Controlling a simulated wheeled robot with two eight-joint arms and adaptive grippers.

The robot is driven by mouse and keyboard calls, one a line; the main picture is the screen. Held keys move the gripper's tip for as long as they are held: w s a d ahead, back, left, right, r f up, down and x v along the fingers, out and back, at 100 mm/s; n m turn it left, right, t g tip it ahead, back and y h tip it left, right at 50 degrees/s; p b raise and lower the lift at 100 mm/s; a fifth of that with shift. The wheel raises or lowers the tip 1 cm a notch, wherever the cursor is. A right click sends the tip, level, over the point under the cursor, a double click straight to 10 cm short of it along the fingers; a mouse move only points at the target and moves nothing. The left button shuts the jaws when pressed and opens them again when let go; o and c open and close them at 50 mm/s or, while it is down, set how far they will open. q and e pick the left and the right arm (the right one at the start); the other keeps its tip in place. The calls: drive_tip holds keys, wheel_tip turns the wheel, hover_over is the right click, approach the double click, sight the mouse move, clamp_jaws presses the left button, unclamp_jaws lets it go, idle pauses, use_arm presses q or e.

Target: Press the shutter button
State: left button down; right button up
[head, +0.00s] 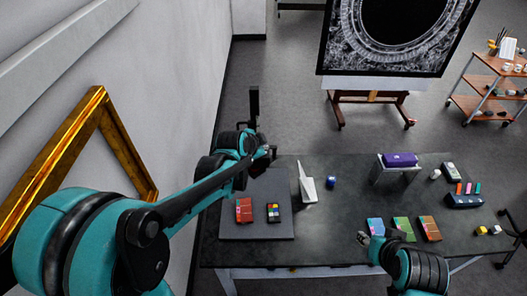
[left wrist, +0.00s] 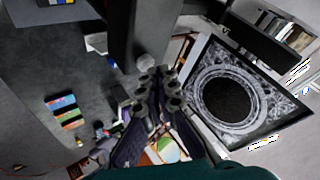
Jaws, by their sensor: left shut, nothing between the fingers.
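My left gripper (head: 262,152) is at the end of the teal arm, above the back edge of the grey board (head: 255,226) and close to a dark upright column (head: 254,103). Its dark fingers (left wrist: 158,100) are shut and empty in the left wrist view. A dark column (left wrist: 143,25) with a small round grey knob (left wrist: 145,63) stands just beyond the fingertips there. I cannot tell whether this knob is the shutter button, or whether the fingers touch it. The camera is not clearly visible in the head view. My right gripper (head: 364,239) is low at the table front, its fingers unclear.
A red box (head: 244,210) and a colour chart (head: 273,212) lie on the board. A purple box (head: 399,160) on a stand and several coloured boxes are further right. A large framed picture (head: 338,45) stands behind.

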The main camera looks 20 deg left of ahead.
use_arm(q)
drive_tip(key=shift+f+b, duration=0.4)
drive_tip(key=shift+f, duration=0.05)
idle(0.4)
drive_tip(key=shift+r, duration=0.1)
drive_tip(key=shift+r+p, duration=0.6)
drive_tip(key=shift+r, duration=0.2)
drive_tip(key=shift+r+p, duration=1.9)
drive_tip(key=shift+r, duration=0.65)
drive_tip(key=shift+f, duration=0.1)
